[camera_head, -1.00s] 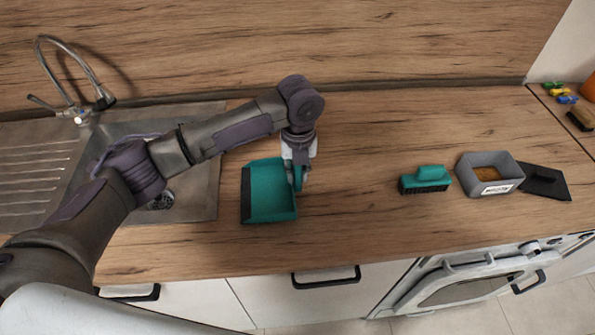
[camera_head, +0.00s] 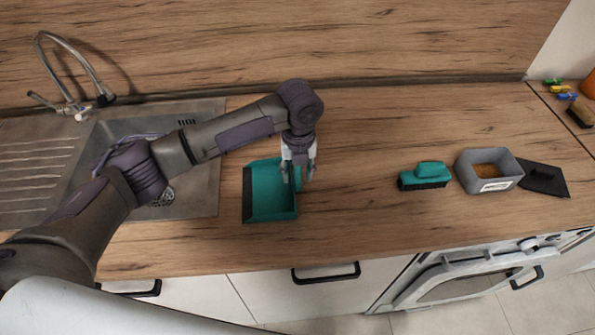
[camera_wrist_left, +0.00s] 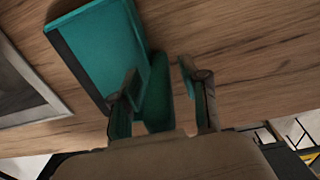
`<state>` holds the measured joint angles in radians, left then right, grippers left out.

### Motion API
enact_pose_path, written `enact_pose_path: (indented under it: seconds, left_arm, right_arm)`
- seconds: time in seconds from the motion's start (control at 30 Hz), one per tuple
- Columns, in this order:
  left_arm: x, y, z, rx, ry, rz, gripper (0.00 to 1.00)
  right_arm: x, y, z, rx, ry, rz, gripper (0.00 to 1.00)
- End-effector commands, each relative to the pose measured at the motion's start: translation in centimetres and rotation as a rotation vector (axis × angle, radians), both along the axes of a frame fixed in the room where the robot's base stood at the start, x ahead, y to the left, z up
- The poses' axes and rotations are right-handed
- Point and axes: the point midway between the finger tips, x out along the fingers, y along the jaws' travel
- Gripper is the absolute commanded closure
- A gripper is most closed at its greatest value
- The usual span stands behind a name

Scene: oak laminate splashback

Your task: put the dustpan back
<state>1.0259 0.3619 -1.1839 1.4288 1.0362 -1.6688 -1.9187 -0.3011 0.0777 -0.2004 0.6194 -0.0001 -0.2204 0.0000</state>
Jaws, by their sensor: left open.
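The teal dustpan (camera_head: 270,205) lies on the wooden counter just right of the sink, its dark lip to the left. It also shows in the left wrist view (camera_wrist_left: 108,45), where its teal handle (camera_wrist_left: 158,100) reaches toward the gripper. My left gripper (camera_head: 297,176) is above the dustpan's right side with its fingers spread. In the left wrist view the open fingers (camera_wrist_left: 160,80) stand on either side of the handle; I cannot tell whether either touches it. My right gripper is in neither view.
The sink (camera_head: 208,190) with a curved tap (camera_head: 75,70) is at the left. A teal brush (camera_head: 424,177), a grey labelled bin (camera_head: 490,186) and a dark flat piece (camera_head: 544,179) stand at the right. The counter between dustpan and brush is clear.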

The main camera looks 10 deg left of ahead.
Motion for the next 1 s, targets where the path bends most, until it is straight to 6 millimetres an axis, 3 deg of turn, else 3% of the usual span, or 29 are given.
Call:
enact_pose_path:
  seconds: [0.6, 1.0]
  left_arm:
    - [0.1, -0.2, 10.8, -0.001, -0.002, 0.001, 0.55]
    - [0.1, -0.2, 11.9, -0.001, 0.000, 0.001, 0.55]
  right_arm:
    - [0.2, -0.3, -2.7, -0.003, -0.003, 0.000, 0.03]
    - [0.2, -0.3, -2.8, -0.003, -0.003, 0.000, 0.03]
